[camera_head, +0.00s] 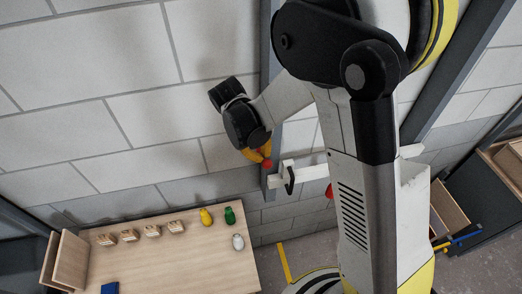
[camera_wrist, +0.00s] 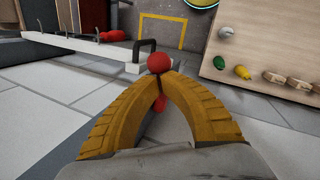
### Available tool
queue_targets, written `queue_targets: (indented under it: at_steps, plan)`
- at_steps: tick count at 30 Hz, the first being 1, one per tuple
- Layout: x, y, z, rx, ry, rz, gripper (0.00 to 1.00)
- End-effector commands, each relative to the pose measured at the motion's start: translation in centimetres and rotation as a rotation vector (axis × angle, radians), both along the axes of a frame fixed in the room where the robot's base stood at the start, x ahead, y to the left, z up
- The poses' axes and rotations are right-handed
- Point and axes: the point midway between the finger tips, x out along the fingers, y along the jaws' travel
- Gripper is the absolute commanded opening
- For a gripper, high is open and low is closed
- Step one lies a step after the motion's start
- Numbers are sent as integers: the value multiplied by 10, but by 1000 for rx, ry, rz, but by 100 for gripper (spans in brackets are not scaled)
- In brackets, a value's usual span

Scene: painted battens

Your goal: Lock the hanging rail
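The hanging rail is a white bar (camera_head: 306,173) in front of the block wall, partly hidden by my arm in the head view. It also runs across the upper left of the wrist view (camera_wrist: 85,50). A black bracket-shaped loop (camera_wrist: 143,47) is at its near end. My gripper (camera_head: 264,157) has its yellow fingers closed together around a red pin with a round head (camera_wrist: 159,62). The red head shows at the fingertips and more red shows between the fingers. The pin is just beside the rail's end, apart from the loop in the wrist view.
A wooden table (camera_head: 150,262) at lower left bears several wooden blocks, a yellow, a green and a white bottle-like piece, and a blue block. Another red piece (camera_wrist: 113,36) is by the rail. A dark upright post (camera_head: 270,70) stands against the wall. A workbench is at far right.

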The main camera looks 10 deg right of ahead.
Motion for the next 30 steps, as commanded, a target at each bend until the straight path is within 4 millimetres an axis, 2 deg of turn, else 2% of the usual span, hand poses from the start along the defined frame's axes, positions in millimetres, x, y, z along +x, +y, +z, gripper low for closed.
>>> queue_targets:
  at_steps: [14, 30]
  plan:
    - [-14, 0, -13, 0, -134, 1, 0]
    - [-36, 0, -57, 1, -163, 0, 0]
